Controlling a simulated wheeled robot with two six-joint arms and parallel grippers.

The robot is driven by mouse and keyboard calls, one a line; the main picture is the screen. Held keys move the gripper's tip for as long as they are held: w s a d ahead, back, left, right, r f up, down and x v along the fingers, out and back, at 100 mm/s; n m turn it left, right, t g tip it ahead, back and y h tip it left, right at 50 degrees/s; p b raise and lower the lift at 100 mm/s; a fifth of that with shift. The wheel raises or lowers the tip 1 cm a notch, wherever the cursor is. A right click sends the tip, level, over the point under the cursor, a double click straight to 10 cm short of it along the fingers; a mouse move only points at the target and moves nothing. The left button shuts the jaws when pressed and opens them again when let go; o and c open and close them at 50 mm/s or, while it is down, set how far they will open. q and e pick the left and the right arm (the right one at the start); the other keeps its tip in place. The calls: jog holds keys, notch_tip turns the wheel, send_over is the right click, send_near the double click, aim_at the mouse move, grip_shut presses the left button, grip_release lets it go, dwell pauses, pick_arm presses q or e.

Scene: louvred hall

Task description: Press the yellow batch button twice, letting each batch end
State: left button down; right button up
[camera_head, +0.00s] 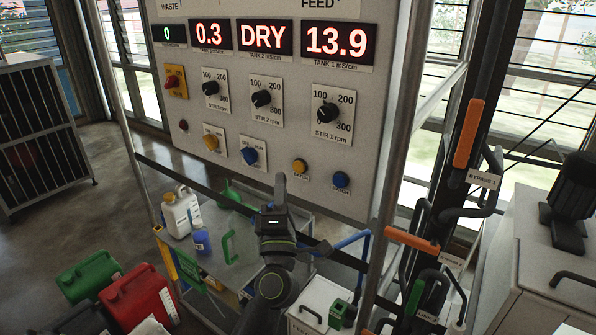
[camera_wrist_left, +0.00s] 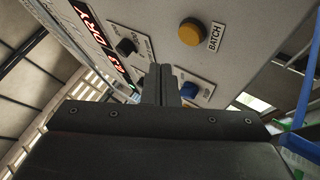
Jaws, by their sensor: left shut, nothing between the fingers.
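The yellow batch button (camera_head: 300,166) sits low on the upright grey panel, with a BATCH label just under it. It also shows large in the left wrist view (camera_wrist_left: 193,34), beside its label. My left gripper (camera_head: 281,178) is shut and empty, its fingers pointing up at the panel. In the head view its tips are just left of and slightly below the yellow button. In the wrist view the shut fingers (camera_wrist_left: 160,82) appear apart from the button; the exact gap to the panel is hard to tell. My right gripper is not in view.
A blue batch button (camera_head: 341,180) is right of the yellow one. A blue knob (camera_head: 249,156) and a yellow knob (camera_head: 211,142) are to its left. Displays above read 0, 0.3, DRY (camera_head: 263,37) and 13.9. A trolley with bottles stands below; pipes and levers stand right.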

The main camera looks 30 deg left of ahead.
aim_at(299, 167)
pick_arm(q)
jog(key=shift+w+d, duration=0.15)
jog(key=shift+w, duration=1.4)
dwell(0.9)
jog(key=shift+w, duration=0.4)
jog(key=shift+w, duration=0.35)
dwell(0.6)
jog(key=shift+r, duration=0.1)
jog(key=shift+s+p, duration=0.5)
jog(key=shift+s, duration=0.3)
